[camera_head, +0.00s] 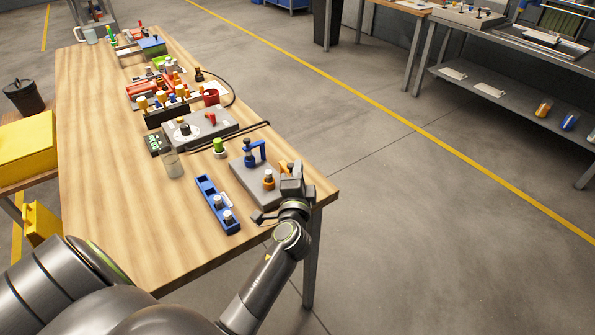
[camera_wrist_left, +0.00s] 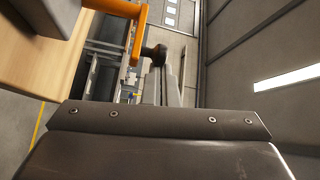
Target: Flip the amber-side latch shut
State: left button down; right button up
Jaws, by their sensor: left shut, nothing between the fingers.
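A grey block (camera_head: 246,185) near the table's front right corner carries a blue latch (camera_head: 254,151) and an amber latch (camera_head: 269,179). Part of the amber latch's arm shows just beside my left gripper (camera_head: 291,181), which partly hides it. In the left wrist view the amber latch arm (camera_wrist_left: 131,40) is a bent orange bar with a black knob (camera_wrist_left: 156,54) at its end. The knob is beside the fingers of my left gripper (camera_wrist_left: 175,82), which are shut and empty. I cannot tell whether they touch it. My right gripper is not in view.
A blue tray (camera_head: 214,203) with white-topped pieces lies left of the block. A clear glass jar (camera_head: 171,163), a green-capped piece (camera_head: 220,148) and a grey device (camera_head: 200,128) stand farther back. The table's left side is bare wood (camera_head: 110,190).

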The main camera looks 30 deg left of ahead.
pick_arm(q)
jog(key=s+a+m+h+p, duration=0.1)
jog(key=m+h, duration=0.2)
jog(key=h, duration=0.1)
jog(key=s+a+m+t+h+p, duration=0.1)
jog(key=a+m+h, duration=0.1)
jog(key=h, duration=0.3)
jog(key=s+a+m+h+p, duration=0.1)
jog(key=s+m+h+p, duration=0.1)
jog(key=m+h, duration=0.2)
jog(key=shift+a+t+h, duration=0.15)
jog(key=shift+t+h, duration=0.15)
jog(key=shift+h, duration=0.4)
jog(key=shift+a+f+m+h+b, duration=0.1)
jog(key=shift+a+m+h+b, duration=0.25)
jog(key=shift+m+h, duration=0.35)
jog(key=a+m+g+h+b, duration=0.1)
jog(key=h+b, duration=0.1)
jog(key=m+g+h+b, duration=0.1)
jog(key=g+h+b, duration=0.1)
jog(key=a+m+g+h+b, duration=0.1)
jog(key=m+h+b, duration=0.1)
jog(key=b, duration=0.1)
jog(key=shift+s+a+f, duration=0.15)
jog(key=shift+a+f, duration=0.05)
jog(key=shift+a, duration=0.15)
jog(key=shift+a+r+g+h, duration=0.3)
jog(key=shift+a+g, duration=0.1)
jog(key=shift+a, duration=0.1)
